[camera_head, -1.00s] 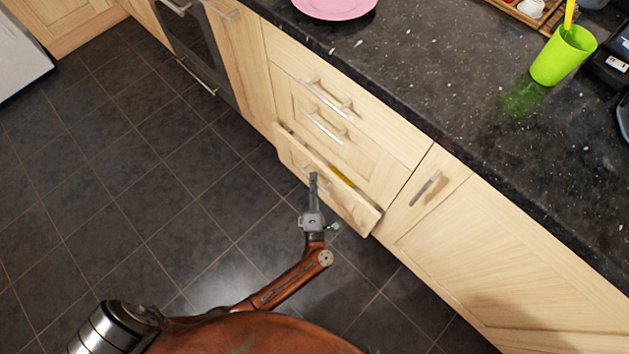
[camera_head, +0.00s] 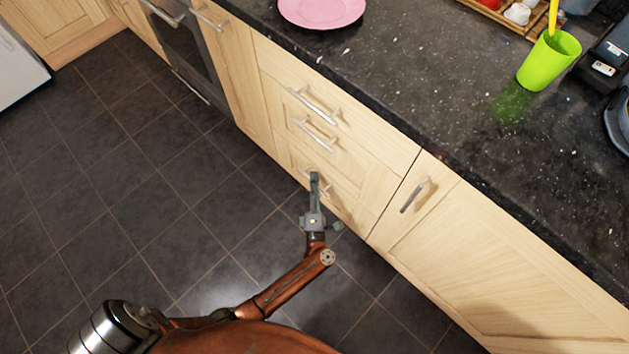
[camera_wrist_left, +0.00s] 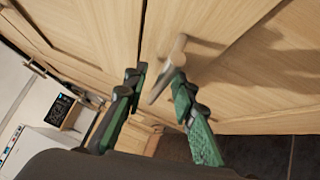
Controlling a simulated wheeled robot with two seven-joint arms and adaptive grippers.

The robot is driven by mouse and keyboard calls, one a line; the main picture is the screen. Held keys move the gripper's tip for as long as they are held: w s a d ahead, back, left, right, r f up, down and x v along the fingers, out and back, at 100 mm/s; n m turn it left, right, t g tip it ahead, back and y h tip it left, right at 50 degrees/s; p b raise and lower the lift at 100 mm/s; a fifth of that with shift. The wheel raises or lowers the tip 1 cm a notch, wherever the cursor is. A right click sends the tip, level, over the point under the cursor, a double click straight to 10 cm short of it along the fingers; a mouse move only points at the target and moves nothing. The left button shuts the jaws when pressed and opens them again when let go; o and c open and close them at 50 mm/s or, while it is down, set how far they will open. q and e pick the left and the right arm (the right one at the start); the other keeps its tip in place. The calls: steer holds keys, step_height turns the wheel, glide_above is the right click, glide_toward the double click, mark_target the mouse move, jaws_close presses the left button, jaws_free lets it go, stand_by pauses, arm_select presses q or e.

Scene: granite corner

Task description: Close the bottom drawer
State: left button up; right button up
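The bottom drawer (camera_head: 348,203) is the lowest of the pale wood drawers below the counter in the head view. Its front looks flush with the cabinet, and no gap shows at its top edge. My left gripper (camera_head: 314,180) is at this drawer's front, over its bar handle (camera_head: 325,189). In the left wrist view, the fingers of the left gripper (camera_wrist_left: 157,82) are apart, with the metal handle (camera_wrist_left: 166,68) at the gap between their tips. I cannot tell whether they touch it. My right gripper is not in view.
Two more closed drawers (camera_head: 345,120) sit above, with a cupboard door (camera_head: 480,255) to the right and an oven (camera_head: 185,55) to the left. The dark counter holds a pink plate (camera_head: 322,10) and a green cup (camera_head: 548,62). The tiled floor (camera_head: 150,180) is clear.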

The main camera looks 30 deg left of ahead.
arm_select(q)
steer(key=shift+s+d+f, duration=0.1)
steer(key=shift+s+d, duration=0.05)
steer(key=shift+s, duration=0.15)
steer(key=r+v, duration=0.1)
steer(key=v, duration=0.5)
steer(key=shift+s+d+f, duration=0.2)
steer(key=shift+s+f, duration=0.15)
steer(key=shift+f, duration=0.2)
